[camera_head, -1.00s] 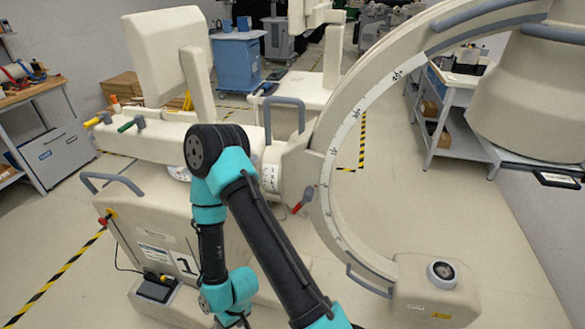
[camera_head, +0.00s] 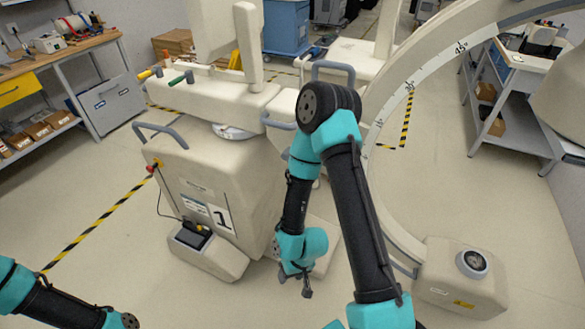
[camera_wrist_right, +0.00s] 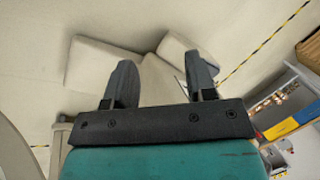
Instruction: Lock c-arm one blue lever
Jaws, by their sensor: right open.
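C-arm one is a cream cart (camera_head: 245,185) with a "1" label, standing in front of me in the head view. Its big curved arm (camera_head: 390,215) rises to the right. Yellow (camera_head: 150,73) and green (camera_head: 181,78) levers stick out of its upper body. I cannot make out a blue lever; my right arm covers part of the cart. My right gripper (camera_head: 301,284) hangs low in front of the cart, pointing down. It is open and empty in the right wrist view (camera_wrist_right: 161,82). Part of my left arm shows at the lower left, without its gripper.
Grey-blue handles (camera_head: 335,68) stand out from the cart. A workbench (camera_head: 75,50) is at the left and a shelf table (camera_head: 510,110) at the right. A blue cabinet (camera_head: 287,25) stands behind. Striped tape crosses the open floor at left.

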